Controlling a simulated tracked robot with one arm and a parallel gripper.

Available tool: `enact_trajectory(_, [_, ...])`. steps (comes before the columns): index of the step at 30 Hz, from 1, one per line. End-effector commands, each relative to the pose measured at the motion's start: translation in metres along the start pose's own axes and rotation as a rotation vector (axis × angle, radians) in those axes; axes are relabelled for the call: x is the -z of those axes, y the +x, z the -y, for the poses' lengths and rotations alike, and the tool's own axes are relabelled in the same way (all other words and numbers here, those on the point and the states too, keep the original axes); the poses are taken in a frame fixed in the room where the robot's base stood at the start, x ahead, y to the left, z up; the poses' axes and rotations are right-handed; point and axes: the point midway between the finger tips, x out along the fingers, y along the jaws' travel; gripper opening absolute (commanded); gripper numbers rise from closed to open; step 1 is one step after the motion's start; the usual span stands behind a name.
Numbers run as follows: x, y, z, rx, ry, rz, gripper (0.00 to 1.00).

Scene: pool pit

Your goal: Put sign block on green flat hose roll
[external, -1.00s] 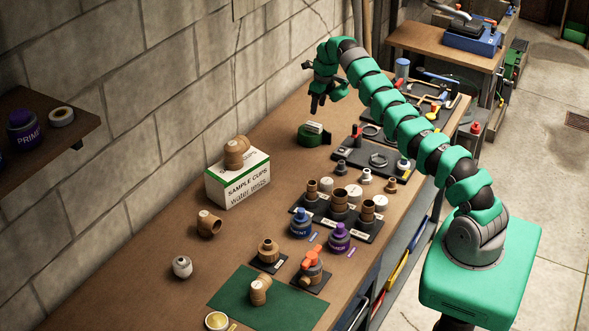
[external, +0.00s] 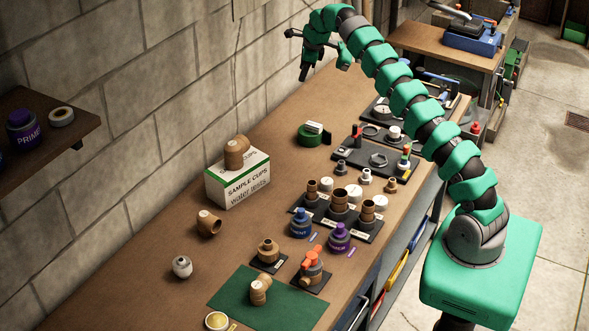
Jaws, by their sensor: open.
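The green flat hose roll (external: 306,137) lies on the workbench near the wall, beyond the sample cups box. The sign block (external: 314,127), small with a white face, rests on top of the roll, towards its right side. My gripper (external: 304,75) is open and empty, raised above and behind the roll, clear of both things. Its fingers point down and are small and dark, so the gap between them is hard to make out.
The sample cups box (external: 237,187) with a brown fitting on top stands left of the roll. A black tray (external: 372,158) with fittings lies to the right. Several bottles and fittings fill the near bench. The bench around the roll's near side is clear.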

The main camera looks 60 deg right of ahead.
Motion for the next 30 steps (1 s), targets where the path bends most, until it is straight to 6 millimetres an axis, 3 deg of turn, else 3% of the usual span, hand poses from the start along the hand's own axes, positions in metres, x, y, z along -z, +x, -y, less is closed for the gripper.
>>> enact_trajectory(1, [-0.013,-0.020,-0.005,0.018,-0.070,0.021,0.48])
enact_trajectory(6, [-0.048,-0.077,-0.023,0.091,-0.320,0.082,0.48])
enact_trajectory(15, [-0.093,-0.180,-0.064,0.254,-0.758,0.156,0.48])
enact_trajectory(24, [-0.115,-0.280,-0.118,0.456,-1.181,0.179,0.48])
enact_trajectory(30, [-0.117,-0.342,-0.159,0.605,-1.451,0.160,0.48])
